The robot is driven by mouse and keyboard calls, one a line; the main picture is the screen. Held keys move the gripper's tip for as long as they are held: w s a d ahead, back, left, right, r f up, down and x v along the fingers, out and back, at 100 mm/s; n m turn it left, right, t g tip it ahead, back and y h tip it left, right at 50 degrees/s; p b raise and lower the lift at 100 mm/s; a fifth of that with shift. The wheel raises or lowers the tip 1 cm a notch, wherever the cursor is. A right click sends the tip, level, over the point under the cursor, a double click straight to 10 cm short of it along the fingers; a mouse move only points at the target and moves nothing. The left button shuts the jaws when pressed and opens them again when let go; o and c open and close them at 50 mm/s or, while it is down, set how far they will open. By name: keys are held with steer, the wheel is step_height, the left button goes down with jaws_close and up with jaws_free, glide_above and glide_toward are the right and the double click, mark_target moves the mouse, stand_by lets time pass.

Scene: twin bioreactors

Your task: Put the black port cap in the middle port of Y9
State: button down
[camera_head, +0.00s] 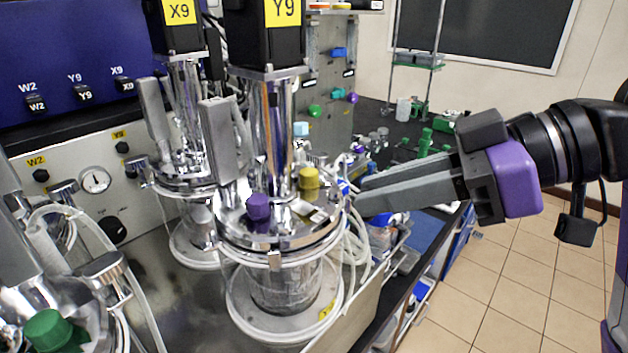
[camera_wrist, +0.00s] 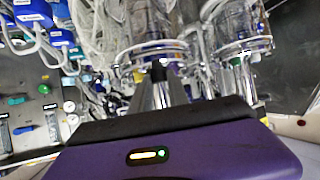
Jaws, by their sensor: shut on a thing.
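The Y9 vessel (camera_head: 283,236) stands in the middle of the head view, under a black motor with a yellow Y9 label (camera_head: 285,12). Its metal lid carries a purple cap (camera_head: 258,207) at the front left and a yellow cap (camera_head: 309,178) at the right. I cannot clearly make out the middle port. My gripper (camera_head: 360,195) is just right of the lid, fingers pointing left. In the wrist view, my gripper (camera_wrist: 158,82) is shut on the small black port cap (camera_wrist: 157,71) at its fingertips. In the head view the cap is not distinguishable.
The X9 vessel (camera_head: 190,184) stands behind left of Y9. A green cap (camera_head: 50,330) sits on equipment at the lower left. Pale tubing (camera_head: 355,245) hangs right of Y9, below my fingers. Tall metal fittings rise from the Y9 lid. Open floor lies at the right.

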steer(key=a, duration=0.2)
steer(key=w+a+p, duration=0.1)
steer(key=a, duration=0.2)
steer(key=w+a, duration=0.1)
steer(key=a, duration=0.1)
steer(key=shift+a+r, duration=0.1)
steer(key=shift+a, duration=0.3)
steer(key=shift+d+f, duration=0.1)
steer(key=shift+f, duration=0.75)
steer(key=shift+f, duration=0.15)
steer(key=c, duration=1.3)
jaws_free()
steer(key=shift+o, duration=0.2)
